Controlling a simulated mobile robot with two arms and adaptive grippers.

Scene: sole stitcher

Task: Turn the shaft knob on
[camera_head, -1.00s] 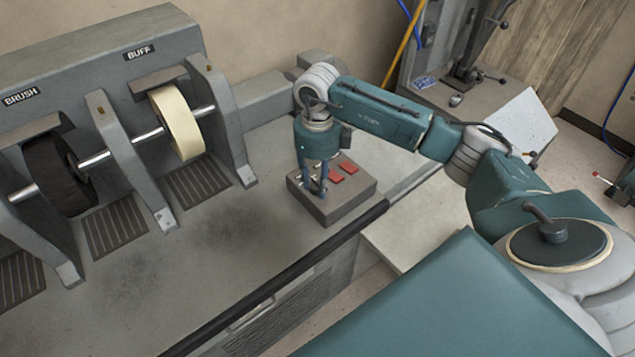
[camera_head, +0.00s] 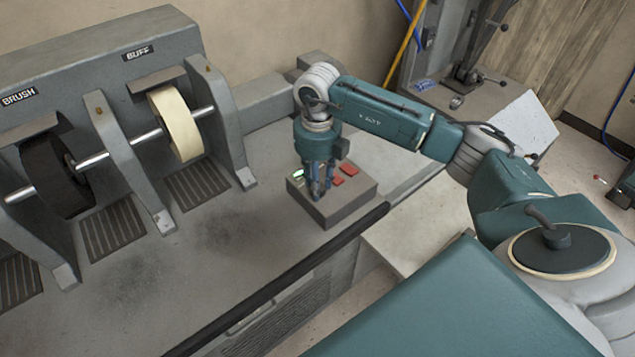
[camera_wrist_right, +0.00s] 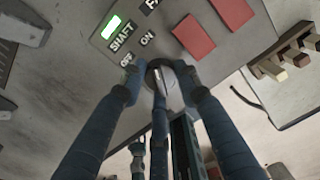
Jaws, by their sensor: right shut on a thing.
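The grey control box (camera_head: 350,205) sits on the bench near its front edge. In the right wrist view its face carries the label SHAFT (camera_wrist_right: 122,37), the words OFF and ON, and a bright green indicator (camera_wrist_right: 111,27). The dark round shaft knob with a light grip (camera_wrist_right: 170,84) is below these words. My right gripper (camera_head: 318,190) points down at the box. Its blue fingers, in the wrist view (camera_wrist_right: 160,92), are shut on the knob from both sides and partly cover it. My left gripper is not in view.
Red buttons (camera_wrist_right: 195,36) stand beside the knob on the box. To the left are the cream buff wheel (camera_head: 175,124) and the dark brush wheel (camera_head: 55,175) on a steel shaft. A dark rail (camera_head: 280,280) runs along the bench's front edge.

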